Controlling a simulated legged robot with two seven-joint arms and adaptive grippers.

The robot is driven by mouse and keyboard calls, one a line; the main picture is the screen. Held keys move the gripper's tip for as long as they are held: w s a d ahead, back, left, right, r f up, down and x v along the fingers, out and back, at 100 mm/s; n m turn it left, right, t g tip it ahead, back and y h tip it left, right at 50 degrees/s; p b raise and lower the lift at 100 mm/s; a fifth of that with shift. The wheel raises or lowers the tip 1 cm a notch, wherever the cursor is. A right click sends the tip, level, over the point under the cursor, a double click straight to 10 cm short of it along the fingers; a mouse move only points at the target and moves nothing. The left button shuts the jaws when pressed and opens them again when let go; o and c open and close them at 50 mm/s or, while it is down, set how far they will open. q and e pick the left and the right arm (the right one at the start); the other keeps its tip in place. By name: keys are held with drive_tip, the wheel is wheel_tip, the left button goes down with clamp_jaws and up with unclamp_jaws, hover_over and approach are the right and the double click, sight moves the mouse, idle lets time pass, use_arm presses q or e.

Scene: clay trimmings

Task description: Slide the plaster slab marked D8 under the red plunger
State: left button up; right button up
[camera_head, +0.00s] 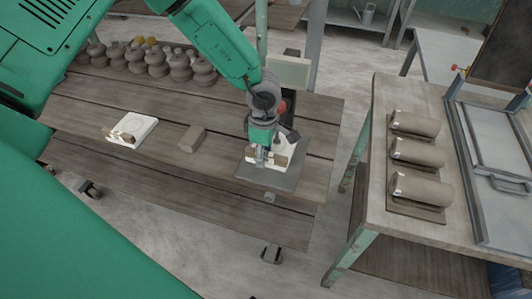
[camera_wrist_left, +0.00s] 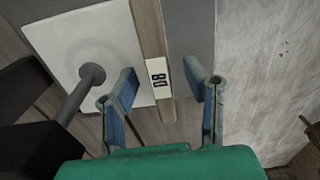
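The white slab (camera_head: 284,145) lies on a grey plate (camera_head: 268,176) on the wooden bench. In the wrist view the slab (camera_wrist_left: 55,45) has a brown strip (camera_wrist_left: 147,25) along its edge with the label D8 (camera_wrist_left: 158,78). My left gripper (camera_head: 262,162) is low over the slab's left side. Its blue-padded fingers (camera_wrist_left: 160,85) are open on either side of the labelled strip, with a visible gap at the right finger. A red round part (camera_head: 283,107) shows just behind the gripper. A grey rod with a round foot (camera_wrist_left: 92,72) is over the slab; contact is unclear. My right gripper is out of view.
Another white slab (camera_head: 133,127) and a brown block (camera_head: 192,138) lie left on the bench. Several grey clay pieces (camera_head: 157,62) stand at the back left. A side table (camera_head: 440,120) with grey rolls stands at the right, across a floor gap.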

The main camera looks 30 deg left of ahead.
use_arm(q)
drive_tip(key=shift+w+d, duration=0.1)
drive_tip(key=shift+d, duration=0.2)
drive_tip(key=shift+r, duration=0.3)
wheel_tip(320, 180, up, 7)
drive_tip(key=shift+a+f, duration=0.15)
drive_tip(key=shift+f, duration=0.05)
drive_tip(key=shift+w+r, duration=0.1)
drive_tip(key=shift+r, duration=0.3)
drive_tip(key=shift+d, duration=0.2)
